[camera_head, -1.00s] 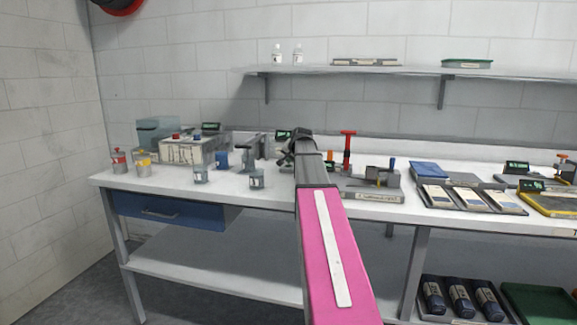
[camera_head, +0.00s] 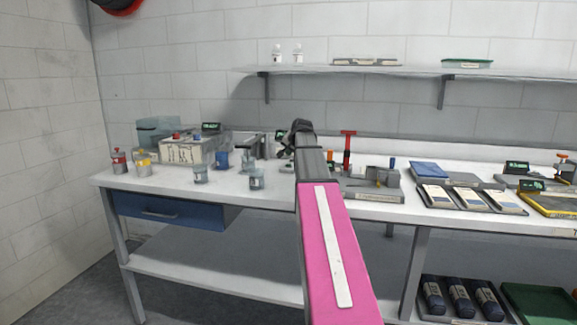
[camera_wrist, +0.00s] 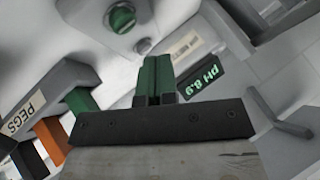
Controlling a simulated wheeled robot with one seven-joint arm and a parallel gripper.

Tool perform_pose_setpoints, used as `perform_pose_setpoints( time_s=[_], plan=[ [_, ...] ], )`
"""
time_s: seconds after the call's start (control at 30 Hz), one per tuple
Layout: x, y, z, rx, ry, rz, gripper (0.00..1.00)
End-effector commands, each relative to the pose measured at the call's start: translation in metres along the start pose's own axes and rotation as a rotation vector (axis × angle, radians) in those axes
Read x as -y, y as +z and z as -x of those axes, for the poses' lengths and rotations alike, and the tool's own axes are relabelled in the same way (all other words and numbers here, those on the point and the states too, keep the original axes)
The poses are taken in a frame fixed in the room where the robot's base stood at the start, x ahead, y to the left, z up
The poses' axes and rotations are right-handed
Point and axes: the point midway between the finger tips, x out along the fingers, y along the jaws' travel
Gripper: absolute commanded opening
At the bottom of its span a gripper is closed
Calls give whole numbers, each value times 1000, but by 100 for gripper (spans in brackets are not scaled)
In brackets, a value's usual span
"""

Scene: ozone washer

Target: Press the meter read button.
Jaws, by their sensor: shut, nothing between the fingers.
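My gripper (camera_wrist: 157,78) is shut and empty, its green fingertips together in the middle of the wrist view. In the head view the dark wrist end of my arm stands over the back of the bench, and the fingertips cannot be made out. A dark meter display (camera_wrist: 203,80) reading "pH 8.9" is just right of the fingertips in the wrist view. A larger round green knob (camera_wrist: 122,17) sits on a grey housing farther up. Contact between fingertips and button cannot be told.
A grey holder labelled PEGS (camera_wrist: 52,88) with green, orange and dark pegs is close on the left in the wrist view. A red T-handle (camera_head: 347,148) stands right of my arm. Jars (camera_head: 257,179) stand left. A shelf (camera_head: 400,71) spans the wall above.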

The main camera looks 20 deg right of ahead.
Motion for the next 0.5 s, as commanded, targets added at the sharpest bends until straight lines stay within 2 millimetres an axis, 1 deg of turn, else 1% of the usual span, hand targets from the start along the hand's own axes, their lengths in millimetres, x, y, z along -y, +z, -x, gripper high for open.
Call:
perform_pose_setpoints(
  time_s=[0.3,0.5],
  plan=[
    [14,-14,19,-1,0,0,0],
    [16,-16,23,1,0,0,0]
  ],
)
